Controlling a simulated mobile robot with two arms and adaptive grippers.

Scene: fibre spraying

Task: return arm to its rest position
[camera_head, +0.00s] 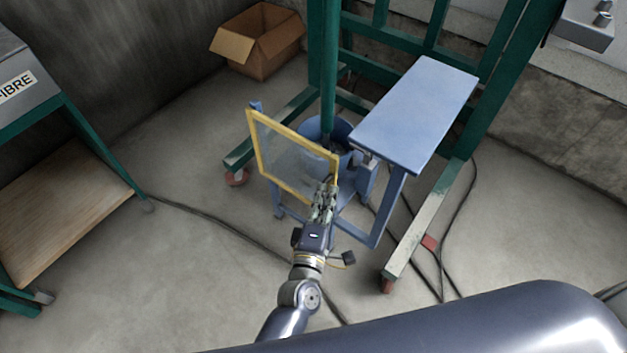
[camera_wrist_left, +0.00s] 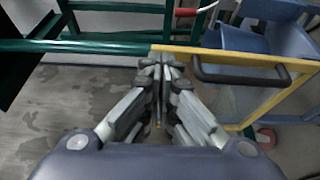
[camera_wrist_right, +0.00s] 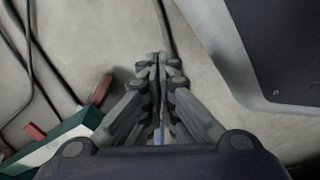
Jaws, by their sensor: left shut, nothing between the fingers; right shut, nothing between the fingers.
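My left gripper (camera_head: 325,190) is shut with nothing in it. In the head view it overlaps the lower right corner of a yellow-framed clear door (camera_head: 277,120), which stands open on a blue machine.
A blue table plate (camera_head: 418,108) and a green frame on wheels (camera_head: 425,215) stand right of the door. A cardboard box (camera_head: 258,52) sits behind. A green bench with a wooden shelf (camera_head: 65,205) is at left. Cables (camera_head: 235,228) cross the floor.

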